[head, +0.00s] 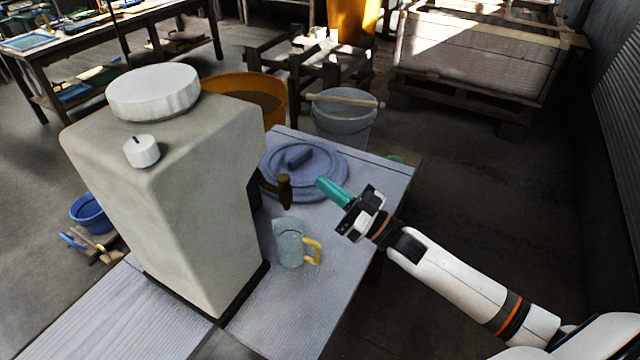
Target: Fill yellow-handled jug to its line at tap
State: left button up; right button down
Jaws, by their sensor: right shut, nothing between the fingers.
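The clear jug (288,245) with a yellow handle (315,251) stands upright on the table, its handle facing right. The big beige dispenser (180,200) stands left of it, with a white lid on top. Its dark brown tap (284,190) sticks out to the right, above the jug in the picture; I cannot tell whether the jug is straight beneath it. The jug's line and any water in it are too small to make out. My right gripper (332,192) has teal fingers, shut and empty, to the right of the tap and apart from the jug. My left gripper is out of view.
A round blue lid (325,163) lies on the table (310,315) behind the tap. A grey bucket (343,122) with a stick across it and an orange tub (255,88) stand behind. The table top in front of the jug is clear.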

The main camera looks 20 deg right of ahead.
aim_at(284, 181)
jog(key=p+x, duration=0.3)
jog(key=x, duration=0.5)
jog(key=f, duration=0.4)
jog(key=shift+a, duration=0.3)
